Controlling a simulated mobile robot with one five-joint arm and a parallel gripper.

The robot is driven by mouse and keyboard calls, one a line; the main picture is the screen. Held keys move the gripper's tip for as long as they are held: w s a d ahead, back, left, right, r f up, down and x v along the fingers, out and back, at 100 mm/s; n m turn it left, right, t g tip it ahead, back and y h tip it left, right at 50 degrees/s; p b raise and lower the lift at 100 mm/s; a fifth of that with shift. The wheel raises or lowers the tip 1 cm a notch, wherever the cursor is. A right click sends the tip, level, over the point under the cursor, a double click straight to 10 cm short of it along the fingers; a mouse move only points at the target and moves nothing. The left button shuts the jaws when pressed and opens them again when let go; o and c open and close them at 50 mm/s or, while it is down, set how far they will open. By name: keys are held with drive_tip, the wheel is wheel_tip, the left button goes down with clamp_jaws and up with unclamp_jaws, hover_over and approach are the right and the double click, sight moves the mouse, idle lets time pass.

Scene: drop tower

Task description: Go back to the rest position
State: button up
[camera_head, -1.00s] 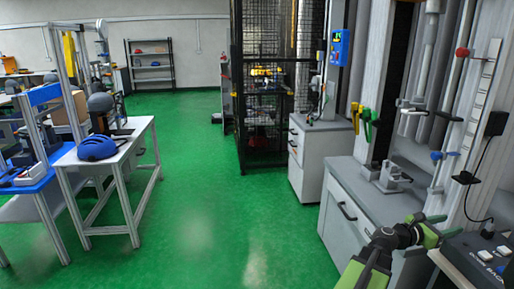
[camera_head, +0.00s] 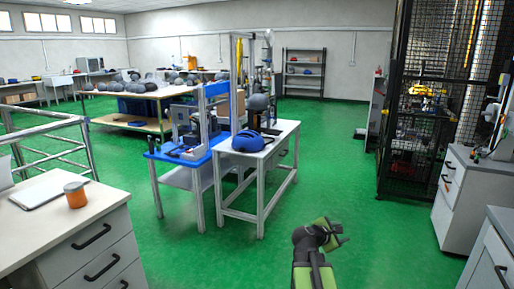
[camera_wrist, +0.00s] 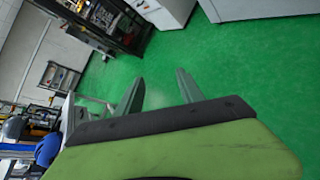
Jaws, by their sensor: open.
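My gripper (camera_head: 338,233) is at the lower middle of the head view, at the end of my green and dark grey arm, above the green floor. In the wrist view my gripper (camera_wrist: 157,90) shows two grey fingers spread apart with only green floor between them. It is open and empty and touches nothing.
A white table (camera_head: 276,150) with a blue helmet (camera_head: 248,141) stands left of my gripper. A white desk (camera_head: 40,215) with drawers and an orange jar (camera_head: 75,195) is at the near left. A black cage (camera_head: 415,110) and grey cabinets (camera_head: 455,195) are at right. Green floor between is clear.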

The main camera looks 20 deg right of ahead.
drive_tip(key=w+a+f+m+y, duration=0.1)
drive_tip(key=w+a+f+y, duration=0.15)
drive_tip(key=a, duration=0.65)
drive_tip(key=w+a+f+m+y, duration=0.1)
drive_tip(key=w+a+f+y, duration=0.15)
drive_tip(key=a, duration=0.75)
drive_tip(key=w+a+f+m+y, duration=0.15)
drive_tip(key=a+f, duration=0.25)
drive_tip(key=a, duration=0.5)
drive_tip(key=s+a+f+m+g+y, duration=0.25)
drive_tip(key=s+a+m, duration=0.25)
drive_tip(key=a, duration=0.3)
drive_tip(key=s+a+f+m+g+y, duration=0.1)
drive_tip(key=s+a+f+m+y, duration=0.3)
drive_tip(key=a, duration=0.5)
wheel_tip(320, 180, up, 27)
drive_tip(key=m+p, duration=0.1)
drive_tip(key=p, duration=2.4)
drive_tip(key=shift+d+r+m+p, duration=0.15)
drive_tip(key=shift+d+m+p, duration=0.1)
drive_tip(key=shift+m+p, duration=0.15)
drive_tip(key=shift+c, duration=0.4)
